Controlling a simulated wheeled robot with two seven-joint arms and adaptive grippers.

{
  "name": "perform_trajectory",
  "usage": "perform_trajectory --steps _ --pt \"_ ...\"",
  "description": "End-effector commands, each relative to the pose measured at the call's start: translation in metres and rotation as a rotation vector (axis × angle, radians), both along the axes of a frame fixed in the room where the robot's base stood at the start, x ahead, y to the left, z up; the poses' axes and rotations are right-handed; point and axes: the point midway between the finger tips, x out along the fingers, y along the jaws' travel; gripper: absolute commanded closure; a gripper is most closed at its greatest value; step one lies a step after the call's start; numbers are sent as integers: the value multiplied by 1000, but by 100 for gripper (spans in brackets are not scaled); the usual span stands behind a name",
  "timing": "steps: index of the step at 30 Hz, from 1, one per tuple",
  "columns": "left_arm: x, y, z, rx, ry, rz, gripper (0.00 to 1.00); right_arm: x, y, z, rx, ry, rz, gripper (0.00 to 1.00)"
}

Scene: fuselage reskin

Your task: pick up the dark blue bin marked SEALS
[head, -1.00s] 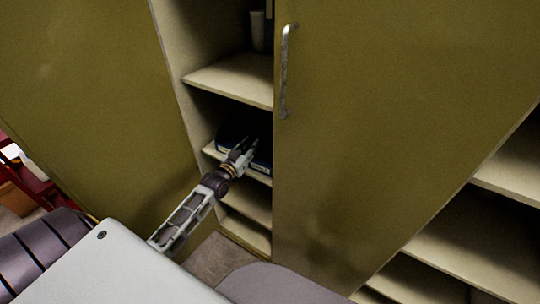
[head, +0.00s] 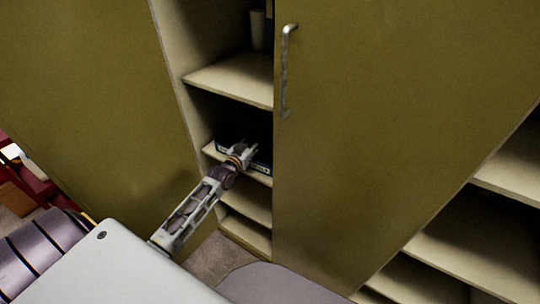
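A dark bin (head: 262,167) sits on a middle shelf inside the open cabinet; a pale label strip shows on its front, too small to read. My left gripper (head: 246,150) reaches into the cabinet at the front of this bin and hides part of it. The fingers are small and dark against the bin, so I cannot tell whether they are open or shut, or touching it. My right gripper is not in view.
An olive cabinet door (head: 400,110) with a metal handle (head: 287,70) closes off the cabinet's right side. A shelf (head: 235,82) lies above the bin, with a pale container (head: 258,32) on it. More shelves lie below. Open shelves (head: 475,240) stand at lower right.

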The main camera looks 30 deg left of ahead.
Motion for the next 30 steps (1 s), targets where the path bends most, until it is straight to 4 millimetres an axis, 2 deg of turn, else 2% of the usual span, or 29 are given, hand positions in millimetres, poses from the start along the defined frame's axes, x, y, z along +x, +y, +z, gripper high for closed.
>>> perform_trajectory --steps 8,15,23,30 --pt "15 0 0 0 0 0 71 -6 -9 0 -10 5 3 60" --pt "16 0 0 0 1 0 71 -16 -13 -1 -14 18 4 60" --pt "15 0 0 0 0 0 71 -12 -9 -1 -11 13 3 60" --pt "15 0 0 0 0 0 100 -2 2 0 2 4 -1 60"
